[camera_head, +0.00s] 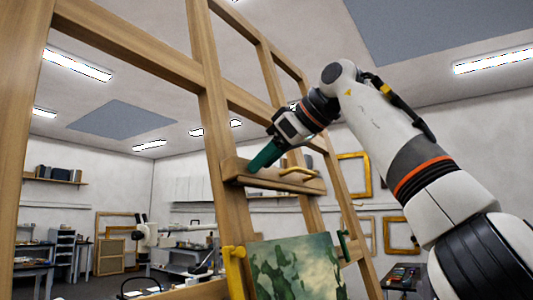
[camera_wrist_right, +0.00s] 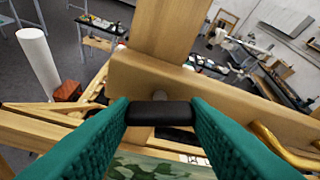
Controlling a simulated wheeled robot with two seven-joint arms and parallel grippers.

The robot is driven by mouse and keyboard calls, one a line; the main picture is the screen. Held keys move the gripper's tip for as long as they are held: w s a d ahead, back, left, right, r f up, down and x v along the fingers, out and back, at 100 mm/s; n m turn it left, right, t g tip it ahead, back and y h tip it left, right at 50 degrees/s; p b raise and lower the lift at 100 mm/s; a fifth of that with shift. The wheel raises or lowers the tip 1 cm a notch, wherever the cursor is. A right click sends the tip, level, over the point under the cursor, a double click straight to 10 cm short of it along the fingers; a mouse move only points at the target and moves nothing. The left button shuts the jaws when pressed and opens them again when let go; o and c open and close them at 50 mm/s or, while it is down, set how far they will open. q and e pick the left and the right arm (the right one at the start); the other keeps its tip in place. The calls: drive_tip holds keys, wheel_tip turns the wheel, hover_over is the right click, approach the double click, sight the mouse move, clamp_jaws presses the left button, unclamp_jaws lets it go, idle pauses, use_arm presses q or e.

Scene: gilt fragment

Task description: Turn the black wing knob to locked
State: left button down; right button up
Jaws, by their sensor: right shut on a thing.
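The black wing knob (camera_wrist_right: 160,113) sits on the face of a wooden easel bar (camera_wrist_right: 215,100). In the right wrist view its wing lies crosswise, with one end at each green finger. My right gripper (camera_wrist_right: 161,115) is shut on the knob. In the head view my right gripper (camera_head: 257,163) reaches down from the right to the easel's upper clamp bar (camera_head: 240,173), and its fingers hide the knob. I cannot see any locked mark. My left gripper is not in view.
A yellow handle (camera_head: 297,173) is on the same bar, right of my gripper. A green painting (camera_head: 295,268) stands below, with a yellow clamp (camera_head: 235,268) at its left edge. Tall easel posts (camera_head: 212,110) rise close around my right arm. Benches and frames stand far behind.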

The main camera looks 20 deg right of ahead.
drive_tip(key=shift+m+g+y+p, duration=0.4)
drive_tip(key=shift+m+y, duration=0.1)
drive_tip(key=shift+m, duration=1.1)
drive_tip(key=shift+f, duration=0.1)
drive_tip(key=o, duration=1)
drive_tip(key=shift+d, duration=0.1)
drive_tip(key=p+v, duration=0.2)
drive_tip(key=v, duration=1)
drive_tip(key=shift+w, duration=0.1)
